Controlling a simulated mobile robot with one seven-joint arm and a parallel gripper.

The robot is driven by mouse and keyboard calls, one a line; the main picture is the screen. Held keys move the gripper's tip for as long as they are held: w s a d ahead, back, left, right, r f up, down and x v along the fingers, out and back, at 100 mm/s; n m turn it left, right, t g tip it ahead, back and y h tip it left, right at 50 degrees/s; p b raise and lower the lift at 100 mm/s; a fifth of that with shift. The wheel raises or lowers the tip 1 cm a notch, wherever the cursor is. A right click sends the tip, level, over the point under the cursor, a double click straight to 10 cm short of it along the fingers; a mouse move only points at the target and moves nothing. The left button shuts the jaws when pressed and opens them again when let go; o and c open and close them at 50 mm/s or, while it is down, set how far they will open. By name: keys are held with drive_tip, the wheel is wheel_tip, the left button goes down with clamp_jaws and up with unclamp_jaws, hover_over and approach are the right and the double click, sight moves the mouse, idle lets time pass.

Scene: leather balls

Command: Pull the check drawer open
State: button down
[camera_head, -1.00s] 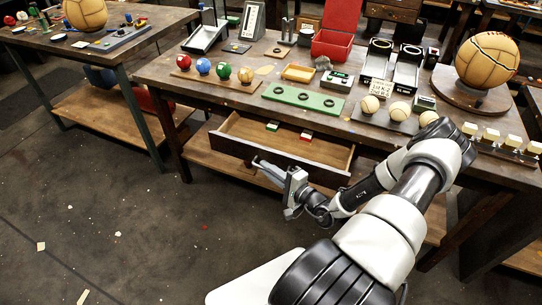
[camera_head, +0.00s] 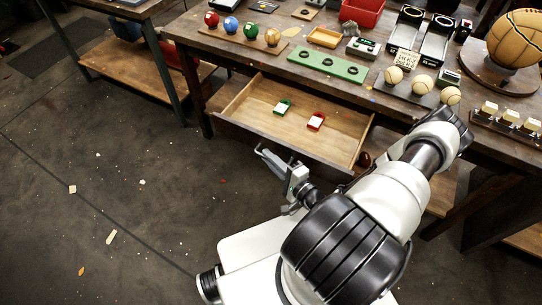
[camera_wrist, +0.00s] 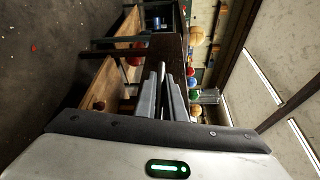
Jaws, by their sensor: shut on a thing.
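The wooden drawer (camera_head: 318,115) stands well open under the table in the head view. A green and white item (camera_head: 283,107) and a red and white item (camera_head: 316,121) lie inside it. My gripper (camera_head: 268,157) is at the middle of the drawer's front, on its outer side, shut on the drawer handle. In the wrist view my two fingers (camera_wrist: 165,95) point at the wooden drawer front, close together.
The table (camera_head: 240,48) above holds several coloured balls, a green board (camera_head: 327,65), and pale balls (camera_head: 422,84). A second table stands at the upper left.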

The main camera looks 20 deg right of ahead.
drive_tip(key=c, duration=1.8)
unclamp_jaws()
drive_tip(key=shift+c, duration=0.2)
drive_tip(key=v, duration=1.7)
drive_tip(key=shift+s, duration=0.2)
drive_tip(key=shift+d, duration=0.1)
